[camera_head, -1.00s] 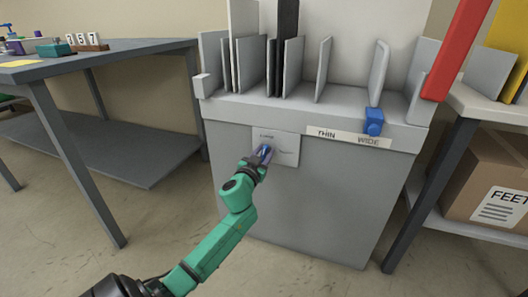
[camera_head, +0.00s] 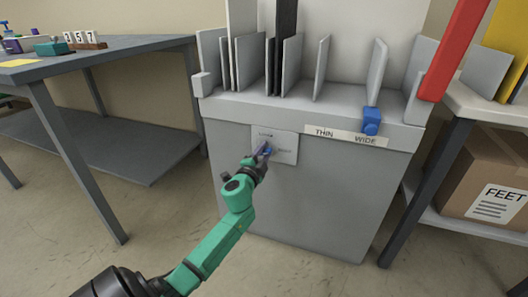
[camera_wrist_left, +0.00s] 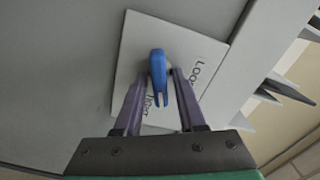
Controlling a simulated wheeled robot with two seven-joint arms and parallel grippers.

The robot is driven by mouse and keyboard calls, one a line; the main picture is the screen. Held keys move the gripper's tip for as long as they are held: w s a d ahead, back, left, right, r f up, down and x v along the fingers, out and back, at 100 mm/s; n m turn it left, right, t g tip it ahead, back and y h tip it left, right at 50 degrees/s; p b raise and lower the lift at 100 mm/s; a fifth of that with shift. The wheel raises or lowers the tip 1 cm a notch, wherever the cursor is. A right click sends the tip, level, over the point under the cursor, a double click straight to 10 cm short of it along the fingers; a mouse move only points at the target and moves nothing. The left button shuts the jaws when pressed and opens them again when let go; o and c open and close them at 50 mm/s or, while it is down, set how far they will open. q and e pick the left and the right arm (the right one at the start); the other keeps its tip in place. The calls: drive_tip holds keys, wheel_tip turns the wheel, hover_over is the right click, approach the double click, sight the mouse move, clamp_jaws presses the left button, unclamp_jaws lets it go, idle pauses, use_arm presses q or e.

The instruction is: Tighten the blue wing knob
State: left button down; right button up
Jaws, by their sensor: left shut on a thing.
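The blue wing knob (camera_head: 267,151) sits on a light square plate (camera_head: 288,156) on the front of the grey cabinet. It also shows in the left wrist view (camera_wrist_left: 158,70), with its wing running up and down the picture. The plate has a loose label at its top and a tight label at its right in the head view; the print is small. My left gripper (camera_head: 263,152) is at the plate, shut on the knob, with one purple finger on each side of the wing. The fingers partly hide the knob in the head view. My right gripper is not in view.
A blue slider (camera_head: 371,121) stands at the cabinet's edge by the THIN/WIDE strip (camera_head: 345,136). Grey upright dividers (camera_head: 320,68) rise above. A dark table (camera_head: 110,56) stands left, a shelf with a cardboard box (camera_head: 482,185) right. Floor before the cabinet is clear.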

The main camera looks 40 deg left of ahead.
use_arm(q)
drive_tip(key=shift+d+f+m, duration=0.1)
drive_tip(key=shift+f+m, duration=0.1)
drive_tip(key=shift+m, duration=2.1)
drive_tip(key=c, duration=0.8)
unclamp_jaws()
drive_tip(key=p+v, duration=0.1)
drive_tip(key=v, duration=1.3)
drive_tip(key=shift+s, duration=0.3)
drive_tip(key=shift+d, duration=0.15)
